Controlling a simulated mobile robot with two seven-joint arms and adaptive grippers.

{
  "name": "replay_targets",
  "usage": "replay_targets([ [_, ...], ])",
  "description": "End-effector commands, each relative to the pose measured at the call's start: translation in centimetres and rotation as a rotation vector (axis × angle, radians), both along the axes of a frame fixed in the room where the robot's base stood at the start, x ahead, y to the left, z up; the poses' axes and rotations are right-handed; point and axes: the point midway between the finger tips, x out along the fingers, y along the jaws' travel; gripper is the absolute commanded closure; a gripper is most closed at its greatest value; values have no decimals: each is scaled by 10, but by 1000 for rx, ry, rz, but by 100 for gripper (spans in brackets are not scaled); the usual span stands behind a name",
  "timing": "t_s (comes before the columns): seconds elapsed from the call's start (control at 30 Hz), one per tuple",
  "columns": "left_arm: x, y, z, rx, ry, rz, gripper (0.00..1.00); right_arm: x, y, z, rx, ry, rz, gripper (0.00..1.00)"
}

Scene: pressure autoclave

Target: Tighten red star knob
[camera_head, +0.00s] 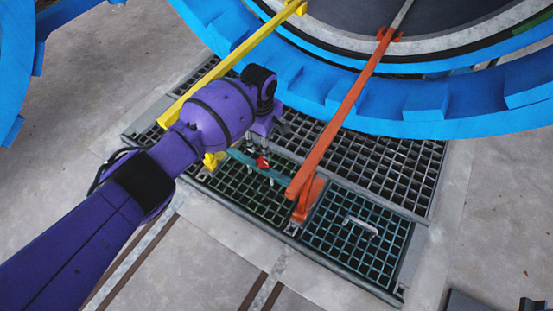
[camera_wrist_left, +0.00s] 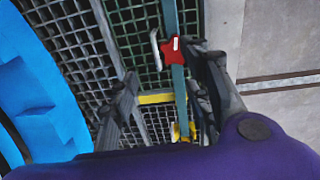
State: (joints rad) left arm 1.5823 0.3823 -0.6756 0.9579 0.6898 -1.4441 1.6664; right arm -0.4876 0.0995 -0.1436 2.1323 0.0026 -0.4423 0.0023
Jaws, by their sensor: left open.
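The red star knob (camera_head: 262,163) sits on a narrow teal bar (camera_head: 243,157) above the floor grating. In the left wrist view the knob (camera_wrist_left: 171,50) appears between my fingertips, nearer the right-hand finger. I cannot tell its depth relative to the fingers. My left gripper (camera_wrist_left: 163,62) is open and holds nothing; its fingers straddle the line of the bar. In the head view my left gripper (camera_head: 266,132) is just above the knob, partly hidden by its own wrist. My right gripper is not in view.
The large blue ring (camera_head: 430,105) of the autoclave stands behind. A yellow bar (camera_head: 230,62) runs past my wrist, and an orange bar (camera_head: 345,108) slopes down right of the knob. Dark grating (camera_head: 380,170) covers the floor; a pale handle (camera_head: 361,225) lies on a panel. Concrete in front is clear.

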Motion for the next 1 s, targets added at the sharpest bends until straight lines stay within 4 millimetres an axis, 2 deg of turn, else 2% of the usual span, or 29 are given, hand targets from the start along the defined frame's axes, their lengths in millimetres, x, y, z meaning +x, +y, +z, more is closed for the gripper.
replay_targets([
  [0.1,-11,4,3,15,51,133,56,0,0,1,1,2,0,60],
  [0.27,-13,6,-2,19,57,187,56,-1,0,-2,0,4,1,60],
  [0.47,-13,6,-26,20,57,186,56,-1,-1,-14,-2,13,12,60],
  [0.73,-13,5,-69,19,57,184,56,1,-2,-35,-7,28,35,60],
  [0.83,-12,5,-76,19,54,184,56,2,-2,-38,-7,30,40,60],
  [1.0,-12,5,-76,18,53,184,56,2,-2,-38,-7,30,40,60],
])
